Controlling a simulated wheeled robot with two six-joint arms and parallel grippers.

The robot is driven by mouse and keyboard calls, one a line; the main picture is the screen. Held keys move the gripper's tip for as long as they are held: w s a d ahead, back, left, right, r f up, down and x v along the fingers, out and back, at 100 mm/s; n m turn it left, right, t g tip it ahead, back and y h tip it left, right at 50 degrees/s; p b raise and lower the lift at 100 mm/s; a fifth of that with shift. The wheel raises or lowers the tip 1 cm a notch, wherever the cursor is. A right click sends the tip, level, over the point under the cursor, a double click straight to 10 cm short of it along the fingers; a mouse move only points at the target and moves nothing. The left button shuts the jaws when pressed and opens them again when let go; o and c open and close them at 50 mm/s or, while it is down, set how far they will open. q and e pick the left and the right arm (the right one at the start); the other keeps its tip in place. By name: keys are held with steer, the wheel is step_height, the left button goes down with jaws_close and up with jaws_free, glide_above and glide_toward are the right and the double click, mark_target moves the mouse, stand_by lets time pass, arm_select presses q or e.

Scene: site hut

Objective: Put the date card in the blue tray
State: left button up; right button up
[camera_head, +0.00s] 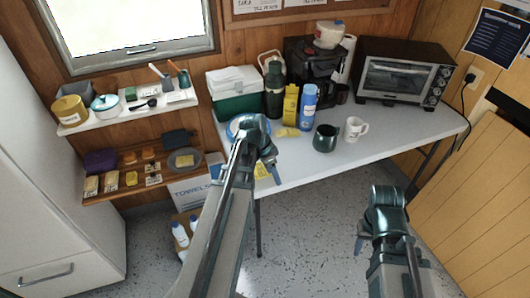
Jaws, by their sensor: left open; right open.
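A blue round-edged item (236,127), perhaps the blue tray, lies at the left front of the white table, largely hidden behind my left gripper. I cannot pick out the date card with certainty. A small flat yellow item (287,132) lies on the table right of my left gripper, and another yellow patch (262,170) shows by its fingers at the table's front edge. My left gripper (270,168) is open, over the table's front left edge. My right gripper (385,238) is open and low, in front of the table, over the floor.
The white table (350,150) holds a green-and-white box (236,95), a dark flask (274,90), a blue bottle (308,107), a dark mug (326,138), a white mug (355,129), a coffee maker (308,62) and a toaster oven (403,72). Two wall shelves with small items are at left.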

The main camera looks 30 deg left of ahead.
arm_select(q)
steer(key=a+r+t+p, duration=0.1)
steer(key=a+r+p, duration=0.5)
steer(key=a+r, duration=0.3)
arm_select(e)
step_height(320, 180, up, 8)
arm_select(q)
steer(key=b, duration=0.7)
glide_above(261, 164)
steer(key=s+a, duration=0.2)
steer(key=shift+m+t, duration=0.3)
steer(key=shift+m, duration=0.1)
steer(key=f, duration=0.7)
steer(key=shift+w+d, duration=0.1)
steer(key=shift+w, duration=0.1)
steer(key=b+x, duration=0.6)
steer(key=shift+w+d+f, duration=0.1)
steer(key=shift+w+d, duration=0.1)
arm_select(e)
step_height(261, 164, down, 12)
steer(key=shift+f, duration=0.2)
arm_select(q)
steer(key=shift+f, duration=0.15)
arm_select(e)
steer(key=shift+f, duration=0.25)
arm_select(q)
jaws_close()
